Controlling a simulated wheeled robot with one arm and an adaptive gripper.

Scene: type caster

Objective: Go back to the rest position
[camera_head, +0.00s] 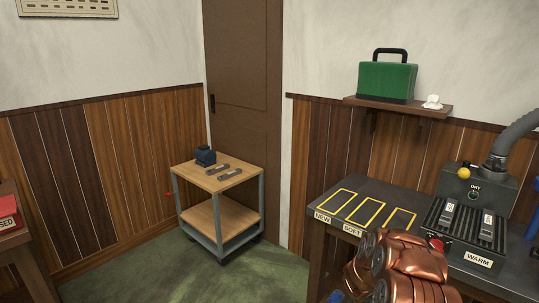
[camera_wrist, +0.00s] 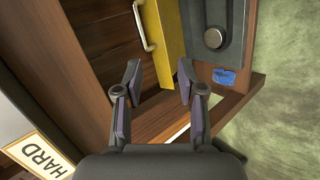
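In the wrist view my gripper (camera_wrist: 159,82) is open, its two dark fingers with purple pads apart and nothing between them. Beyond the fingers are a brown wooden edge and a yellow panel (camera_wrist: 170,45) with a pale metal handle (camera_wrist: 144,27). In the head view my copper-coloured arm shows at the bottom right, in front of the dark bench (camera_head: 345,190). My fingertips do not show clearly there.
The bench carries yellow-outlined slots and a grey dryer box (camera_head: 475,190) with a hose. The warm tray (camera_head: 465,236) holds two small pieces. A wheeled cart (camera_head: 218,178) holds several small items. A green toolbox (camera_head: 387,81) sits on a wall shelf. Green floor lies open between.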

